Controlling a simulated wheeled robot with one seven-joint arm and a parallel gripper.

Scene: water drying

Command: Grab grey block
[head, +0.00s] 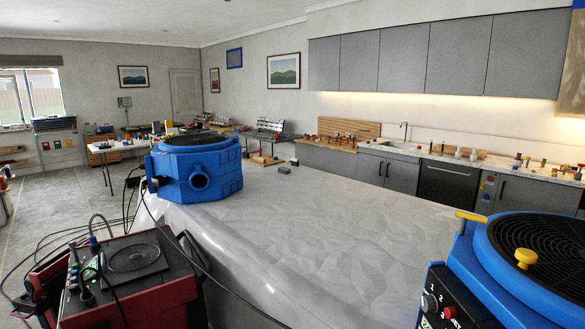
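A small grey block (284,170) lies near the far edge of a large surface with a pale, glossy, wrinkled covering (320,220). It is to the right of a blue machine and stands apart from it. The block's top and near side show. My gripper is not in view.
A blue machine (195,170) stands at the surface's left end. Another with a black grille (540,250) is at the front right. A red and black device (130,275) with cables stands front left. Wooden pieces (265,160) lie beyond the block. The covering's middle is clear.

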